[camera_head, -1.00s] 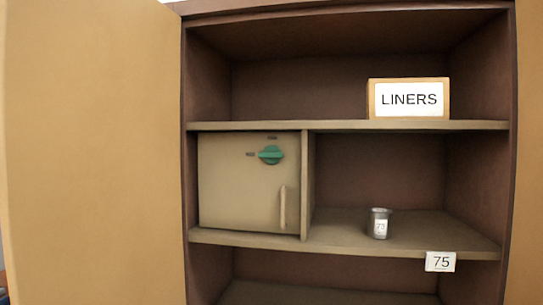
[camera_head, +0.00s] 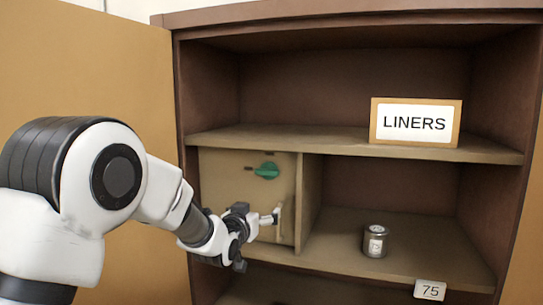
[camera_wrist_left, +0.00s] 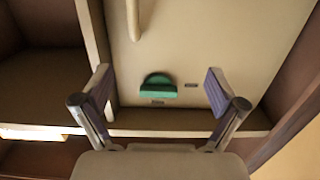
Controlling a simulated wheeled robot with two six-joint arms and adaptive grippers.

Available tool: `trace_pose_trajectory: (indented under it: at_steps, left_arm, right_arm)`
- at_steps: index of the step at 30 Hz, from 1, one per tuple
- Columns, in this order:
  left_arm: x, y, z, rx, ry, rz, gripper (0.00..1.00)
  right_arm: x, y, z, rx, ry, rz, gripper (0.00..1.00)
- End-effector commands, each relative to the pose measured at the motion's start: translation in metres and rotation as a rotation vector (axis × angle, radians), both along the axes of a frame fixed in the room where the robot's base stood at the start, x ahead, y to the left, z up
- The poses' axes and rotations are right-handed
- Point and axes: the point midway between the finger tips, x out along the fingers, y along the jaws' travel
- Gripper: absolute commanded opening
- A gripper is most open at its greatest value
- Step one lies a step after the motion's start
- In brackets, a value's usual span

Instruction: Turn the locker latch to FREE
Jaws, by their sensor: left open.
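The locker door (camera_head: 225,185) is a closed beige panel on the middle shelf, left side. Its green latch (camera_head: 266,170) lies roughly level, with a small dark label at its left whose text I cannot read. The latch also shows in the left wrist view (camera_wrist_left: 158,88), with small labels beside and below it, unreadable. My left gripper (camera_head: 270,218) is open and empty, in front of the door, below the latch in the head view and overlapping the door handle (camera_head: 287,216). In the wrist view the open fingers (camera_wrist_left: 159,80) appear on either side of the latch, apart from it.
The cabinet's open door (camera_head: 105,75) stands at the left. A LINERS sign (camera_head: 415,123) is on the upper shelf. The rest of that compartment is clear.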

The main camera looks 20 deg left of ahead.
Motion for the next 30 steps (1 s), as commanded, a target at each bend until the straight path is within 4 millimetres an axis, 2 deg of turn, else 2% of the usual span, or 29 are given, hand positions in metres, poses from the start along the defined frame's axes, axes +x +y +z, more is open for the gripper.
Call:
trace_pose_trajectory:
  at_steps: [1, 3, 5, 8, 15, 18, 21, 27, 28, 30]
  left_arm:
    - [-0.005, -0.001, 0.047, 0.002, -0.041, -0.001, 0.96]
    - [-0.009, -0.001, 0.073, 0.002, -0.075, -0.001, 0.96]
    - [-0.009, -0.001, 0.083, 0.002, -0.088, -0.001, 0.96]
    - [-0.001, -0.001, 0.084, 0.002, -0.089, -0.001, 0.96]
    - [0.045, -0.003, 0.085, 0.002, -0.087, -0.001, 0.96]
    - [0.059, -0.004, 0.083, 0.002, -0.088, -0.001, 0.96]
    - [0.067, -0.004, 0.081, 0.002, -0.087, -0.001, 0.96]
    - [0.068, -0.004, 0.079, 0.002, -0.088, -0.001, 0.96]
    - [0.068, -0.004, 0.079, 0.002, -0.088, -0.001, 0.92]
    - [0.068, -0.004, 0.079, 0.002, -0.087, -0.001, 0.68]
  right_arm:
    - [0.000, 0.000, 0.018, 0.000, 0.000, 0.000, 0.40]
    - [0.000, 0.000, 0.022, 0.000, 0.000, 0.000, 0.40]
    - [0.000, 0.000, 0.023, 0.000, 0.001, 0.000, 0.40]
    - [0.000, 0.000, 0.028, 0.000, 0.001, 0.000, 0.40]
    - [0.000, 0.000, 0.057, 0.000, 0.000, 0.000, 0.40]
    - [0.000, 0.000, 0.064, 0.000, 0.000, 0.000, 0.40]
    - [0.000, 0.000, 0.066, 0.000, 0.000, 0.000, 0.40]
    - [0.000, 0.000, 0.065, 0.000, 0.001, 0.000, 0.40]
    - [0.000, 0.000, 0.065, 0.000, 0.001, 0.000, 0.40]
    - [0.000, 0.000, 0.065, 0.000, 0.001, 0.000, 0.40]
